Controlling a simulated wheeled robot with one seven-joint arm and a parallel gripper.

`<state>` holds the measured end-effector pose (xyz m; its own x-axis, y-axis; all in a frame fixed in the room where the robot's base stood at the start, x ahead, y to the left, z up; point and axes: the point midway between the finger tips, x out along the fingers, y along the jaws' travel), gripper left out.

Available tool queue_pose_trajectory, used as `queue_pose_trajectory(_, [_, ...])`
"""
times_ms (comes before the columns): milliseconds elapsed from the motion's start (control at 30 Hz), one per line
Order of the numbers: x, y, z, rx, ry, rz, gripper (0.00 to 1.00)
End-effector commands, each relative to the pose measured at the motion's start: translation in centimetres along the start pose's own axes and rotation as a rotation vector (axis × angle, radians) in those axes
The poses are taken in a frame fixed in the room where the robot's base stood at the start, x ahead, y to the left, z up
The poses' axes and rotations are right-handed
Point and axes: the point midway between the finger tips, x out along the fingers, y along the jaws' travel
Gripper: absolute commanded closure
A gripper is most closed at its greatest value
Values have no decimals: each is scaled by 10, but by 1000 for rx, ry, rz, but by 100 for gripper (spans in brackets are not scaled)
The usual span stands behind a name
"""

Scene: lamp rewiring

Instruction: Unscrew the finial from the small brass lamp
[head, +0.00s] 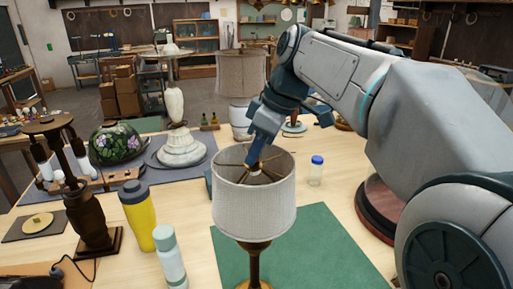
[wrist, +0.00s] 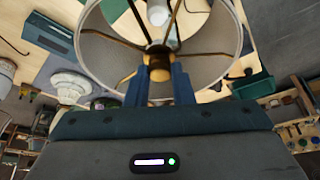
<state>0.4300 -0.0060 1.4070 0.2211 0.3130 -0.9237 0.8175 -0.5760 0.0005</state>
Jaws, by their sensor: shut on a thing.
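My gripper (head: 256,163) reaches down into the shade's open top. In the wrist view, the two blue fingers of my gripper (wrist: 160,82) are on either side of the brass finial (wrist: 159,73) at the middle of the shade's spider, shut on it. Brass spokes (wrist: 116,42) run from this hub to the shade's rim. A white bulb (wrist: 158,13) shows inside the shade. The finial's thread is hidden.
A yellow bottle (head: 138,215) and a pale bottle (head: 169,257) stand left of the lamp. A small blue-capped jar (head: 316,171) stands to the right. Behind are a larger shaded lamp (head: 240,80) and a white lamp base (head: 181,148). The green mat (head: 318,250) is clear at right.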

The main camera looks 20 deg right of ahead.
Motion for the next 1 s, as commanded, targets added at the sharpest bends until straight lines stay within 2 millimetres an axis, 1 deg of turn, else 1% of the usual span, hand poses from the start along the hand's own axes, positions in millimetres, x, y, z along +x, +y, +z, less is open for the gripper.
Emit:
queue_pose_trajectory(600, [0, 4, -1, -563, -2, -235, 99])
queue_pose_trajectory(700, [0, 4, -1, -607, -1, -254, 99])
queue_pose_trajectory(933, [0, 4, -1, -616, 0, -257, 99])
queue_pose_trajectory(967, [0, 4, -1, -616, 0, -257, 76])
queue_pose_trajectory(1000, [0, 4, -1, -615, -1, -257, 65])
